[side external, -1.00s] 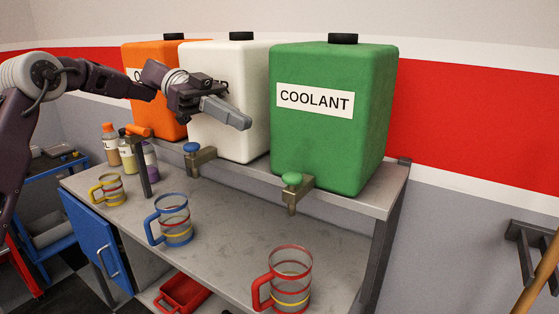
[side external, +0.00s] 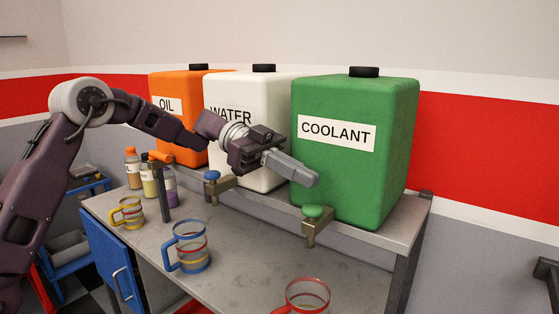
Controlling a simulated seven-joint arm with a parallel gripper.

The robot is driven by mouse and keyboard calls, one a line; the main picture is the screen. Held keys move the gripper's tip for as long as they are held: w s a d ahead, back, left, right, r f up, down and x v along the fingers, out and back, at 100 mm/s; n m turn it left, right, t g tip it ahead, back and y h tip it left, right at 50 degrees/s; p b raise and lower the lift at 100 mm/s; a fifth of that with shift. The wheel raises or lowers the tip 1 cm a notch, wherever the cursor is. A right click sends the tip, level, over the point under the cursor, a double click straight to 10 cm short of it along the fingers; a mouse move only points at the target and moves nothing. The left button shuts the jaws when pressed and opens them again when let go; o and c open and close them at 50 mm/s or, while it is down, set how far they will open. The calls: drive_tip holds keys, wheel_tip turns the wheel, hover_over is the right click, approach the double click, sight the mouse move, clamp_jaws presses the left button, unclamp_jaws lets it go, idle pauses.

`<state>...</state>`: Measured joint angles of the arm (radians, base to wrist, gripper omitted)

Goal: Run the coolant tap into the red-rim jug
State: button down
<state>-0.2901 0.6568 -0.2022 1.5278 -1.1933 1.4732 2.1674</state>
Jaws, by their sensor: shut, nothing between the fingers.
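The green coolant tank (side external: 352,165) stands on the raised shelf at the right. Its brass tap (side external: 314,229) has a green knob (side external: 318,211) and juts out over the bench. The red-rim jug (side external: 307,295) stands on the bench below the tap and nearer the camera, cut off by the bottom edge. I cannot tell whether it is directly under the spout. My gripper (side external: 314,179) is shut and empty, in front of the tank's lower left side. Its fingertips are above the green knob and appear apart from it.
The white water tank (side external: 258,112) and orange oil tank (side external: 172,93) stand left of the coolant tank. A blue-knob tap (side external: 212,175) is under the water tank. A blue-rim jug (side external: 188,247), a yellow-rim jug (side external: 127,212) and small bottles (side external: 148,174) occupy the bench's left part.

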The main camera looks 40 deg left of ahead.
sight(303, 206)
drive_tip(key=shift+a+f, duration=0.2)
drive_tip(key=shift+f, duration=1.55)
drive_tip(key=shift+f, duration=1)
drive_tip(key=shift+a+f, duration=0.1)
drive_tip(key=shift+f, duration=0.05)
idle(1.4)
idle(0.6)
drive_tip(key=shift+w+a, duration=0.1)
drive_tip(key=shift+a, duration=0.2)
drive_tip(key=a, duration=0.1)
drive_tip(key=a+r, duration=0.1)
drive_tip(key=shift+a+r, duration=0.25)
drive_tip(key=shift+a, duration=0.05)
wheel_tip(303, 206, up, 7)
drive_tip(key=shift+d, duration=0.2)
